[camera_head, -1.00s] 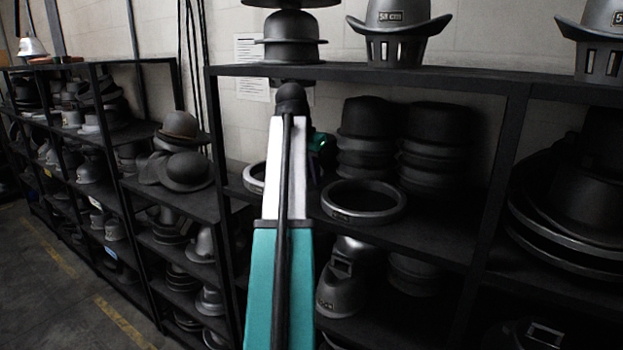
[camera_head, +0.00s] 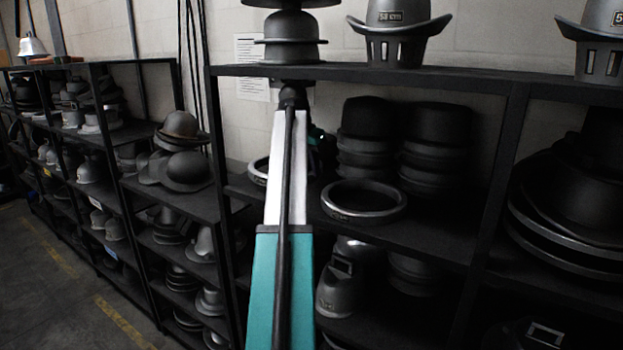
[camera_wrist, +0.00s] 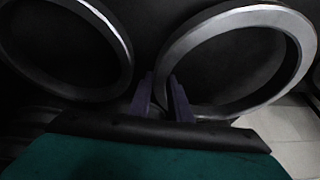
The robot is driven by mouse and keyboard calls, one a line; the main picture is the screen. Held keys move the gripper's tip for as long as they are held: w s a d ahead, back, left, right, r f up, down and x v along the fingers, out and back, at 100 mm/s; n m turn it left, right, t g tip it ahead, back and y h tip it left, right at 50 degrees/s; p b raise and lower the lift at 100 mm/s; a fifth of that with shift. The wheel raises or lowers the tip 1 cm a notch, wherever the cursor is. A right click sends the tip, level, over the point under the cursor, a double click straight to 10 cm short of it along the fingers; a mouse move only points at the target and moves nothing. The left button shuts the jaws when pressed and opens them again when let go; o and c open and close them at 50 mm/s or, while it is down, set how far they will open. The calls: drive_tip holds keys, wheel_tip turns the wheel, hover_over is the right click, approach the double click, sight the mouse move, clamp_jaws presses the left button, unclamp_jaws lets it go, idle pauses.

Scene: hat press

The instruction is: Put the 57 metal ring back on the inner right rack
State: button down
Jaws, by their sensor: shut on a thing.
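My gripper (camera_wrist: 163,97) is shut on the near edge of a grey metal ring (camera_wrist: 296,62) in the wrist view. In the head view, this ring (camera_head: 258,172) shows at the left end of the rack shelf (camera_head: 430,238), mostly hidden behind my arm. I cannot tell whether it touches the shelf. A second metal ring (camera_head: 338,212) lies flat on that shelf, right of my arm. It appears to be the left ring in the wrist view (camera_wrist: 125,58). No size mark is readable on either ring. In the head view my fingertips are hidden.
Stacked dark hat blocks (camera_head: 368,135) stand behind the second ring. A rack upright (camera_head: 490,165) closes the bay on the right. Hat forms (camera_head: 397,30) stand on the top board above. More hat shelves (camera_head: 170,205) run left beside open floor (camera_head: 60,270).

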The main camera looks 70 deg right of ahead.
sight(310, 173)
drive_tip(key=shift+f, duration=1.8)
drive_tip(key=c, duration=1.6)
unclamp_jaws()
drive_tip(key=shift+c, duration=0.2)
drive_tip(key=shift+b+v, duration=1.25)
drive_tip(key=shift+v, duration=1.35)
drive_tip(key=a+b, duration=0.1)
drive_tip(key=a, duration=0.2)
drive_tip(key=w+a+b, duration=0.1)
drive_tip(key=a, duration=0.3)
drive_tip(key=w+a+b, duration=0.1)
drive_tip(key=a, duration=0.2)
drive_tip(key=shift+w+a+f+b, duration=0.1)
drive_tip(key=shift+a+b, duration=0.1)
drive_tip(key=shift+b, duration=0.15)
drive_tip(key=shift+w+a, duration=0.2)
drive_tip(key=shift+a, duration=0.55)
